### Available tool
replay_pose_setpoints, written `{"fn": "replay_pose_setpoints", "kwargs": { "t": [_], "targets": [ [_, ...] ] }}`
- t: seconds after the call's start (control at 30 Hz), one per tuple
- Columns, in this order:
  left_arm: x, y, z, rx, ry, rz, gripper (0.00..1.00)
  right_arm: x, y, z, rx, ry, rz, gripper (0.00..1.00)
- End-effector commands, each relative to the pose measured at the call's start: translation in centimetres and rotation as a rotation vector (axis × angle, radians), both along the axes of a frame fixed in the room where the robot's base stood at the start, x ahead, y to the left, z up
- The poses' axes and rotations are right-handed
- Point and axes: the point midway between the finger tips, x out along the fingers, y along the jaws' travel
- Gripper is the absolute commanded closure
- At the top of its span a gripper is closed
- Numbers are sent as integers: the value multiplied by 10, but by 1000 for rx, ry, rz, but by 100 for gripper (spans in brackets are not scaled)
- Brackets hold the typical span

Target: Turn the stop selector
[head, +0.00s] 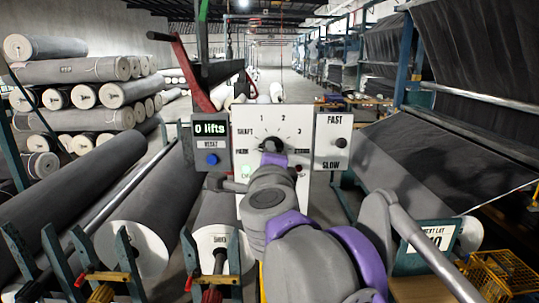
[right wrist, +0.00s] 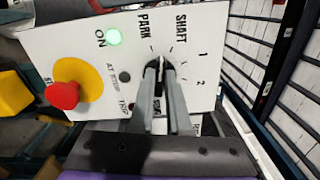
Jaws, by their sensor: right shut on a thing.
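The stop selector is a black knob (head: 271,144) on a white panel (head: 242,119) marked PARK, SHAFT, 1, 2 and 3 in the head view. It also shows as a dark knob (right wrist: 166,72) in the right wrist view, between the fingertips. My right gripper (right wrist: 163,76) is shut on it, one finger on each side. In the head view my right gripper (head: 272,158) and arm reach up from below and cover the lower part of the dial. I cannot tell exactly which mark the knob points to. My left gripper is not in view.
A green lamp (right wrist: 113,37) is lit by ON. A red stop button (right wrist: 63,94) on yellow sits beside it. Left of the dial are a "0 lifts" display (head: 210,129) and a blue reset button (head: 211,159); right is a FAST/SLOW switch (head: 340,142). Grey rolls (head: 75,70) stack at left.

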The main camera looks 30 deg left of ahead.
Motion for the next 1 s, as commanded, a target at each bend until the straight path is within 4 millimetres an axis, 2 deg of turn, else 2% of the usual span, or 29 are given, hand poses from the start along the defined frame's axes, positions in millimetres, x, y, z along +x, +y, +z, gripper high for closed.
{"fn": "replay_pose_setpoints", "kwargs": {
  "t": [0.2,0.5,1.0],
  "targets": [
    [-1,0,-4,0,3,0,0,0,0,-2,-148,-91,0,100],
    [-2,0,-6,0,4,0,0,0,0,-3,-281,-173,0,100],
    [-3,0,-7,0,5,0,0,0,0,-3,-332,-204,0,100]
  ]
}}
